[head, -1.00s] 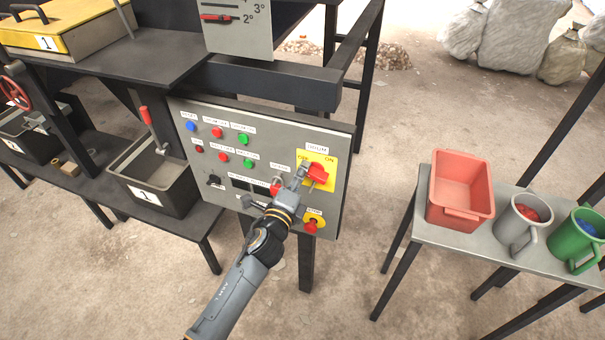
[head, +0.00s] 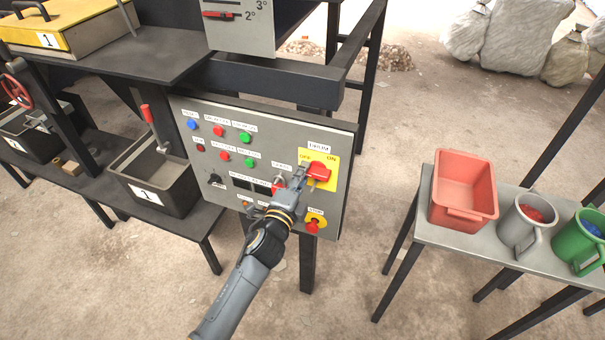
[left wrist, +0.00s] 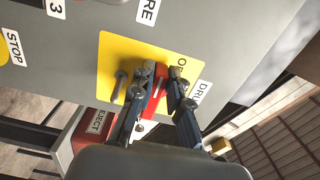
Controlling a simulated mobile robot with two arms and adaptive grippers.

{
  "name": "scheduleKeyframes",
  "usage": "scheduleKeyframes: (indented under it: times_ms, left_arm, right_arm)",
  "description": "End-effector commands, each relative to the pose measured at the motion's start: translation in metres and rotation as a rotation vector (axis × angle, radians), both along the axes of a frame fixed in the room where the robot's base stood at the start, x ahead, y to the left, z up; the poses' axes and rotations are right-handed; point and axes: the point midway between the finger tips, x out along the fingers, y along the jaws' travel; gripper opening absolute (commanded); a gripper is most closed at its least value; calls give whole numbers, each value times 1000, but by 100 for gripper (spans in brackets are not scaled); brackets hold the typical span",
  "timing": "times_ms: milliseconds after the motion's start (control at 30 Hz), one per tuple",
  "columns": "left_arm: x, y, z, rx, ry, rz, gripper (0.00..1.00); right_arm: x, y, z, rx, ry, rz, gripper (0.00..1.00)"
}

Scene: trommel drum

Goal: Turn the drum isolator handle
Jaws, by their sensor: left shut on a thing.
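The drum isolator handle (head: 318,171) is red and sits on a yellow plate (head: 331,170) with OFF and ON labels, on the grey control panel (head: 235,140). My left gripper (head: 304,172) is at the handle, its fingers shut on it. In the left wrist view the red handle (left wrist: 154,105) shows between the two fingers (left wrist: 160,85), in front of the yellow plate (left wrist: 112,62). The fingers hide part of the handle. My right gripper is not in view.
A red stop button (head: 312,226) on yellow lies just below the isolator. Several coloured buttons fill the panel's left. A side table (head: 450,235) at right holds a red bin (head: 462,188), a grey mug (head: 519,225) and a green mug (head: 581,240).

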Motion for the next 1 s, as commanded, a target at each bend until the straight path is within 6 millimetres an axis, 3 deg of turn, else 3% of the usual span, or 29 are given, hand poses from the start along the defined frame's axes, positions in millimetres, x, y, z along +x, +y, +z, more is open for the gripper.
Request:
scheduleKeyframes:
  times_ms: [100,133,200,233,633,1000]
  left_arm:
    - [-1,0,-2,-3,5,0,0]
    - [-1,0,-2,-3,5,0,22]
    - [-1,0,-2,-2,5,0,36]
    - [-1,0,-2,-2,5,0,39]
    - [-8,3,-1,1,2,0,39]
    - [-78,25,-2,0,5,0,39]
  right_arm:
    - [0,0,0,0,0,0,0]
    - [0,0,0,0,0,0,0]
    - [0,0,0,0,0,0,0]
    - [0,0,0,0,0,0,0]
    - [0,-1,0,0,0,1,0]
    - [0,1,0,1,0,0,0]
